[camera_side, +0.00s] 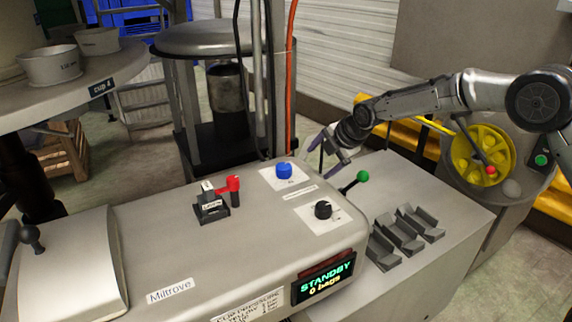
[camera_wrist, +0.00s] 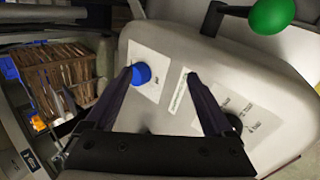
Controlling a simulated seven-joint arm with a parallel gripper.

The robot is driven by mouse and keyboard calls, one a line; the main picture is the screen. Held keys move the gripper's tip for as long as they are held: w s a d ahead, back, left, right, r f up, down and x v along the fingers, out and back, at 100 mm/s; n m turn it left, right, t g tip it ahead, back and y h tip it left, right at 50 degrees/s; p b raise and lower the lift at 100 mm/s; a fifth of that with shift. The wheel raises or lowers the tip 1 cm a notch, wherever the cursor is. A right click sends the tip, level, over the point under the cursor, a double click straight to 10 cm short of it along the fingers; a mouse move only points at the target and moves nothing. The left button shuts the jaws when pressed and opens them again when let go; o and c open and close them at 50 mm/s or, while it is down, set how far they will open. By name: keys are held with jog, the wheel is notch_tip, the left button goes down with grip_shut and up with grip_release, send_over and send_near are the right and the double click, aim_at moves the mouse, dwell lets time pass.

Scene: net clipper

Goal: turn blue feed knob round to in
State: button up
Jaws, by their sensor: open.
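The blue feed knob (camera_side: 284,170) stands on a white label plate on top of the grey machine. In the wrist view the knob (camera_wrist: 142,73) sits by the tip of my left finger, which partly overlaps it. My gripper (camera_side: 318,158) is open and empty, right of the knob in the side view and apart from it. In the wrist view my gripper's fingers (camera_wrist: 160,73) spread over the panel, the right one near the black knob. The small print on the knob's plate is too small to read, and I cannot tell which mark the knob points to.
A black knob (camera_side: 323,209), a green-ball lever (camera_side: 361,177) and a red-handled lever (camera_side: 234,184) stand close by. A display (camera_side: 326,280) reads "STANDBY 0 bags". Black upright pipes and an orange hose rise behind the blue knob. A yellow wheel (camera_side: 482,155) is at right.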

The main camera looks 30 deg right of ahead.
aim_at(285, 166)
jog(key=w+a+r+m+g+y, duration=0.1)
jog(key=w+r+m+g, duration=0.1)
jog(key=r+m, duration=0.35)
jog(key=w+a+r+m+g+y, duration=0.1)
jog(key=a+r+m+g, duration=0.1)
jog(key=r+m, duration=0.35)
jog(key=shift+m, duration=0.7)
jog(key=x, duration=0.5)
jog(key=d+x, duration=0.1)
jog(key=x, duration=0.5)
jog(key=w+x, duration=0.1)
jog(key=x, duration=0.5)
jog(key=shift+w+d, duration=0.15)
jog(key=shift+c, duration=0.3)
jog(key=c, duration=1.3)
